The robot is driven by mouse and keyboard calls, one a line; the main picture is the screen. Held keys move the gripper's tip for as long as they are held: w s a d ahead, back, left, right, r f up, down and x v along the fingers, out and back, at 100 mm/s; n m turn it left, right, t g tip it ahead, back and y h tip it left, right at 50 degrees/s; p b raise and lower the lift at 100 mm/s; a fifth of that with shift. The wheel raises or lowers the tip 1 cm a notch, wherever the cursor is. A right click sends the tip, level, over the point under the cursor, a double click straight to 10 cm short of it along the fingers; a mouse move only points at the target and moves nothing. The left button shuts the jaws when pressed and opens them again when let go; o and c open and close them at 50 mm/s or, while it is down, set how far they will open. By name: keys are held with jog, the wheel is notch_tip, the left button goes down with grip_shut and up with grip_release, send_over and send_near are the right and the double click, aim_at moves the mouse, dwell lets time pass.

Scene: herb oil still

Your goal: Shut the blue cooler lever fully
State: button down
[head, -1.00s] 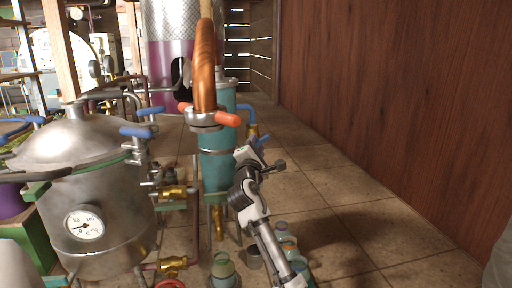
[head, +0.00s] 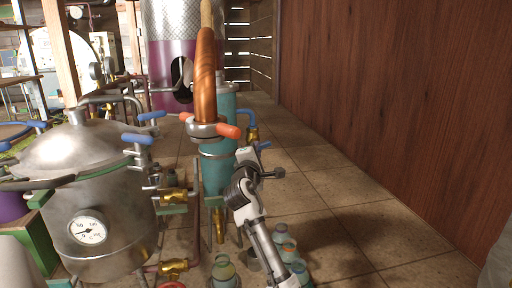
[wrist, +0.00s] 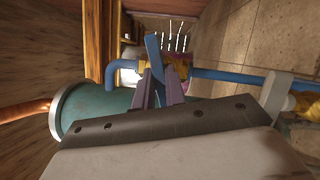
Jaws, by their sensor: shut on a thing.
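The blue cooler lever (wrist: 153,52) stands between the fingers of my gripper (wrist: 160,88) in the wrist view. The gripper is shut on it, and the lever's end pokes out past the fingertips. In that view the lever lies steeply across the line of the blue pipe (wrist: 225,74). The brass valve body (wrist: 180,68) is partly hidden behind the fingers. In the head view, the lever (head: 263,145) shows only as a small blue piece beside my gripper (head: 250,153), right of the teal cooler (head: 218,165). Most of the grip is hidden there.
The steel still pot (head: 85,185) with a gauge stands at left. A copper pipe (head: 206,75) with an orange-handled clamp (head: 229,131) rises over the cooler. Several jars (head: 285,247) stand on the floor by my arm. A wooden wall (head: 400,110) bounds the right; tiled floor (head: 340,205) is open.

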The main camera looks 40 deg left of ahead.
jog(key=shift+r+m+g+h+p, duration=0.1)
jog(key=shift+m+g+h+p, duration=0.25)
jog(key=shift+m+p, duration=0.55)
jog(key=shift+r+m+g+h+p, duration=0.1)
jog(key=shift+m+g+h+p, duration=0.2)
jog(key=shift+m+p, duration=0.55)
jog(key=shift+f+m, duration=0.1)
jog(key=shift+m, duration=0.15)
jog(key=c, duration=1.5)
grip_release()
jog(key=shift+o, duration=0.2)
jog(key=b+v, duration=0.3)
jog(key=v, duration=1.1)
jog(key=shift+w, duration=0.1)
